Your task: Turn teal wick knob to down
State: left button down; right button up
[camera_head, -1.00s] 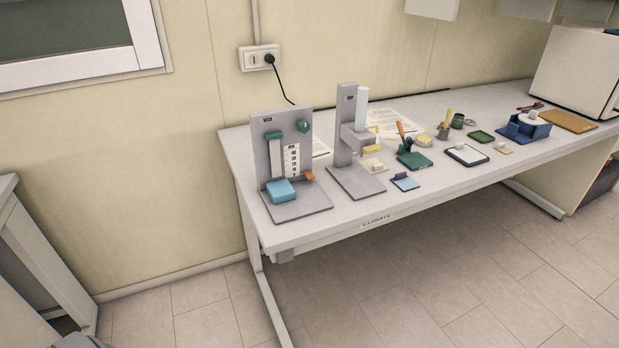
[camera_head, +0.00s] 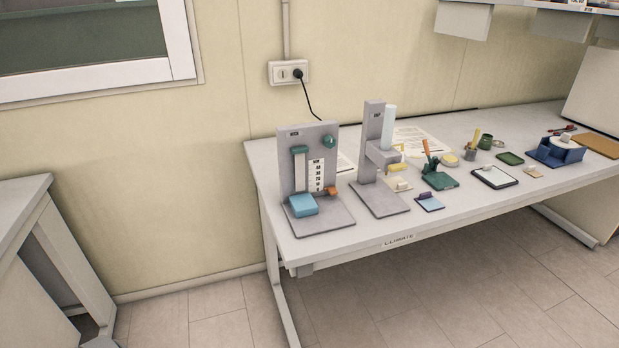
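A grey upright stand (camera_head: 309,135) labelled like a wick tester stands at the left end of the long table. A round teal knob (camera_head: 328,142) sits at the upper right of its panel. A teal clamp (camera_head: 299,150) holds a pale strip over a blue block (camera_head: 302,205) on the stand's base. A small orange part (camera_head: 331,190) is at the panel's lower right, beside a printed scale. Which way the knob is turned is too small to tell. Neither of my grippers is in view.
A second grey stand (camera_head: 375,140) with a pale blue cylinder is just right of the first. Small tools, a green holder (camera_head: 440,180) and a blue tray (camera_head: 557,151) spread along the long table (camera_head: 400,225). Another table (camera_head: 30,210) is at the left. The floor in front is clear.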

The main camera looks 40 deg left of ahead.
aim_at(329, 141)
jog(key=u, duration=0.05)
jog(key=k, duration=0.55)
jog(key=z, duration=0.8)
jog(key=i, duration=0.85)
jog(key=u, duration=0.5)
jog(key=i, duration=0.85)
jog(key=u, duration=0.85)
